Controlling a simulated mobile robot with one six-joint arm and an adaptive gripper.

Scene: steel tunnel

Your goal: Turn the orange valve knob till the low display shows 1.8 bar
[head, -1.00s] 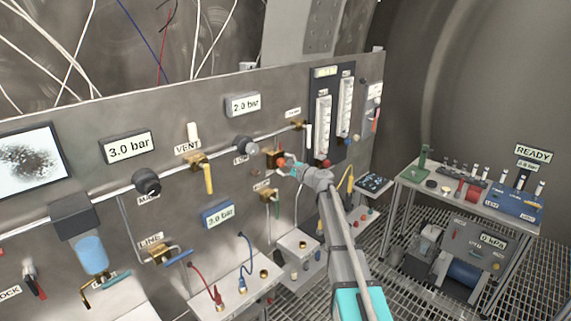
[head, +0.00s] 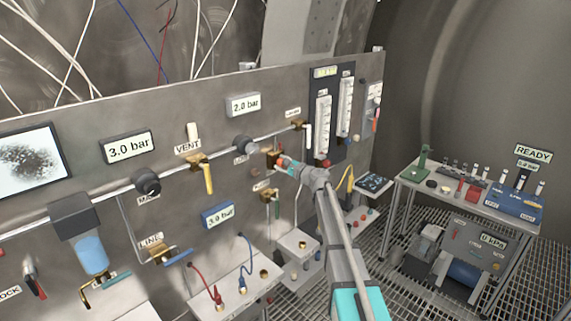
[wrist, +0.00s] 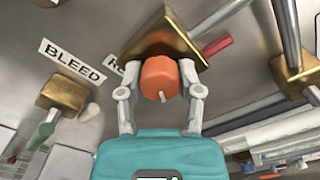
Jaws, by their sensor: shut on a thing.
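The orange valve knob (wrist: 159,72) sits on a brass block (wrist: 165,38) on the steel panel. In the wrist view my gripper (wrist: 160,92) has one finger on each side of it and is shut on it. A small pale mark shows on the knob's face. In the head view the knob (head: 279,160) is largely hidden by my gripper (head: 284,162). A display (head: 243,104) above it reads 2.0 bar. A larger display (head: 128,147) at left reads 3.0 bar, and a blue-framed display (head: 217,215) lower down seems to read 3.0 bar.
A yellow-handled vent valve (head: 208,178) is left of the knob. A BLEED label (wrist: 73,61) and a green-handled valve (wrist: 42,133) are close by at left in the wrist view. A brass fitting (wrist: 297,76) with pipes is at right. A bench (head: 405,177) stands farther right.

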